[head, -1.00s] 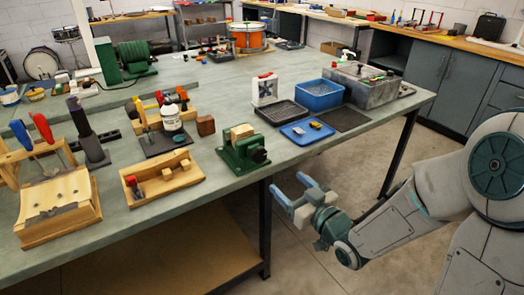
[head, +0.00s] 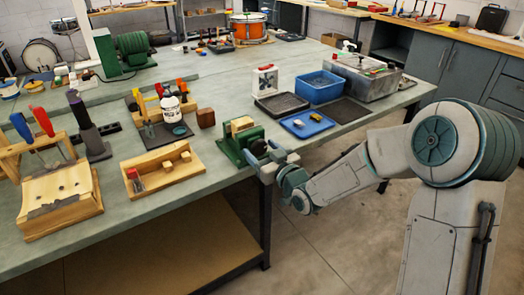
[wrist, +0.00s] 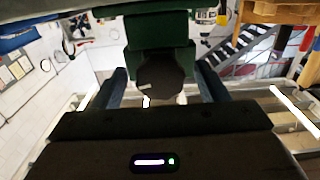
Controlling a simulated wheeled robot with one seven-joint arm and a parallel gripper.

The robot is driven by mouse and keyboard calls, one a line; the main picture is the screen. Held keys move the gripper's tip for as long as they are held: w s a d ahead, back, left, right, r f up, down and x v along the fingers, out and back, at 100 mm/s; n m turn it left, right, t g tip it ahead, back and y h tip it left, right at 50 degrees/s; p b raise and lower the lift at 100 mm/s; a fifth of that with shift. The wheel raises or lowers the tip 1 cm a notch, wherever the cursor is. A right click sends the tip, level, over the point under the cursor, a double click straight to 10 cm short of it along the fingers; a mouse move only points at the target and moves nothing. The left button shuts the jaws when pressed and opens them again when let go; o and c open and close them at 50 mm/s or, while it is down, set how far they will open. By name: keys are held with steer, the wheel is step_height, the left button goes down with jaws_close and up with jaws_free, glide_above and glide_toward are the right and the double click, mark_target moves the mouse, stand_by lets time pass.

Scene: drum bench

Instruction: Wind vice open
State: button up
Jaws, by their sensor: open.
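The green vice (head: 238,142) stands at the front edge of the bench, with a wooden block (head: 242,125) at its jaws. Whether the block is gripped cannot be told. My gripper (head: 264,158) is at the vice's front end, on its right side in the head view. In the wrist view the vice's green body (wrist: 160,28) is at the top, with a dark round knob (wrist: 160,75) below it. My gripper (wrist: 161,90) is open, with one blue finger on each side of the knob. Finger contact with the knob cannot be told.
A wooden tray (head: 160,172) with small blocks lies left of the vice. A blue tray (head: 307,125) with small items lies to its right, before a black tray (head: 282,104) and a blue bin (head: 320,87). The floor before the bench is clear.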

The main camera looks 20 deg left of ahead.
steer(key=shift+c, duration=0.4)
steer(key=c, duration=0.9)
steer(key=shift+f+b, duration=0.15)
steer(key=shift+b, duration=0.35)
